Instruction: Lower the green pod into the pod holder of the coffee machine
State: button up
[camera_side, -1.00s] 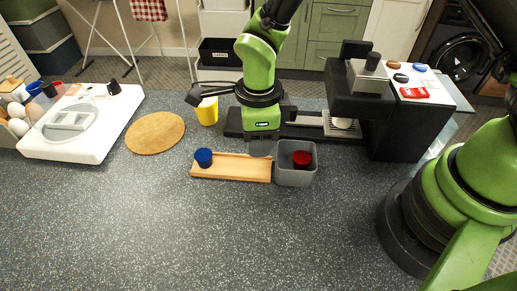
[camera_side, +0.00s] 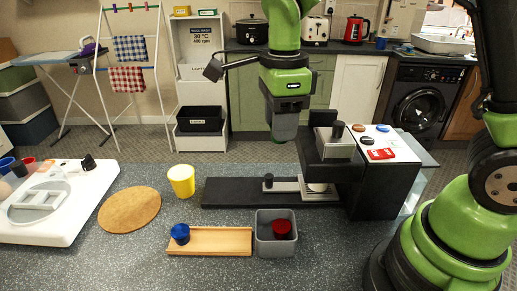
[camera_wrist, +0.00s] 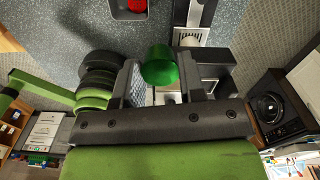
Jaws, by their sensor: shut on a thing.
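My gripper (camera_side: 285,128) hangs above the counter, just left of the coffee machine's head. In the wrist view my gripper (camera_wrist: 162,82) is shut on the green pod (camera_wrist: 160,64), which sits between the fingers. The coffee machine (camera_side: 380,185) is black with a white side top and a silver upper part (camera_side: 334,147) with a black knob. Its black base (camera_side: 230,192) reaches left under the gripper and bears a silver drip tray (camera_side: 287,187). I cannot clearly make out the pod holder.
A grey bin (camera_side: 261,245) with a red pod (camera_side: 281,228) stands in front. Beside it is a wooden tray (camera_side: 225,241) with a blue pod (camera_side: 180,233). A yellow cup (camera_side: 181,180) and a round cork mat (camera_side: 130,209) lie left. The counter's front is clear.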

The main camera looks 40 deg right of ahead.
jog(key=s+d+r, duration=0.1)
jog(key=d+r, duration=0.3)
jog(key=d, duration=0.9)
jog(key=shift+s+d, duration=0.15)
jog(key=shift+d, duration=0.05)
jog(key=shift+f, duration=0.15)
jog(key=shift+f, duration=1.5)
jog(key=o, duration=1)
jog(key=shift+c, duration=0.2)
